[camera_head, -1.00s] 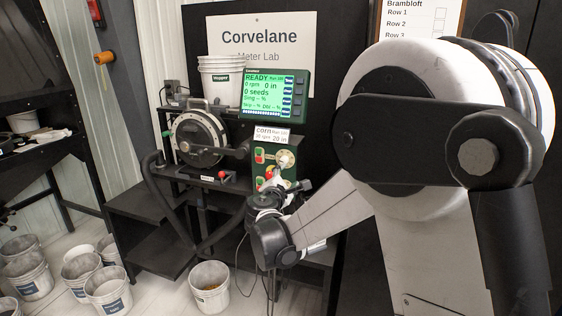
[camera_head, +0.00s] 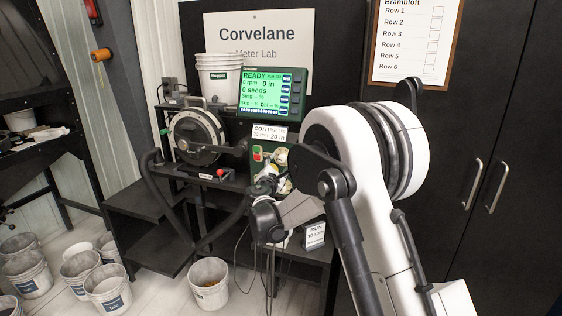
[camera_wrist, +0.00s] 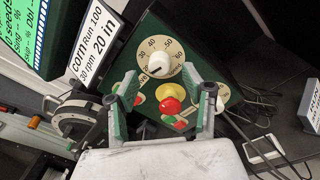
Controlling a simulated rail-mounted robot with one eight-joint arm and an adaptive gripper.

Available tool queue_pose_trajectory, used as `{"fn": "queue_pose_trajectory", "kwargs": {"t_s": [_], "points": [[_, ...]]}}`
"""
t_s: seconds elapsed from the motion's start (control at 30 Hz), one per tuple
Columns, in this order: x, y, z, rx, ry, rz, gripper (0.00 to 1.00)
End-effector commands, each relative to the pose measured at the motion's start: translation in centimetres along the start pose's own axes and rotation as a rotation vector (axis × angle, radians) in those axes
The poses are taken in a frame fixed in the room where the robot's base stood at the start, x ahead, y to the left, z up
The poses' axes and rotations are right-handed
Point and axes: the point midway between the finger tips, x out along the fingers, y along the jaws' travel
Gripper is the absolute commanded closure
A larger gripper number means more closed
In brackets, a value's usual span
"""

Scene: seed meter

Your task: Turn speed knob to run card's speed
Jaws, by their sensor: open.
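The speed knob (camera_wrist: 159,64) is a white knob on a cream dial (camera_wrist: 146,46) with printed numbers, on a green control panel. Its exact pointer setting is too small to read. The run card (camera_wrist: 97,46) reads corn, 30 rpm, 20 in; it also shows in the head view (camera_head: 270,133) above the panel. My gripper (camera_wrist: 160,76) is open and empty, its fingers either side of the knob's lower area, apart from the knob as far as I can tell. In the head view my arm partly hides the panel.
A red mushroom button (camera_wrist: 171,105) on a yellow ring sits just below the dial, between my fingers. The green monitor (camera_head: 270,93) reads READY, 0 rpm. The seed meter (camera_head: 196,137) stands left of the panel. A small tilted card (camera_head: 314,235) stands lower right.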

Motion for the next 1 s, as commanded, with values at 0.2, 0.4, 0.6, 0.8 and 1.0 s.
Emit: {"fn": "queue_pose_trajectory", "kwargs": {"t_s": [0.2, 0.4, 0.6, 0.8, 1.0], "points": [[2.9, 0.0, 0.0, 0.000, -0.001, -0.001, 0.55], [3.8, 0.0, 0.0, 0.000, 0.000, 0.000, 0.55], [3.8, 0.0, 0.0, 0.000, 0.000, 0.000, 0.55], [3.8, 0.0, 0.0, 0.000, 0.000, 0.000, 0.75], [3.8, 0.0, 0.0, 0.001, 0.000, 0.000, 1.00]]}}
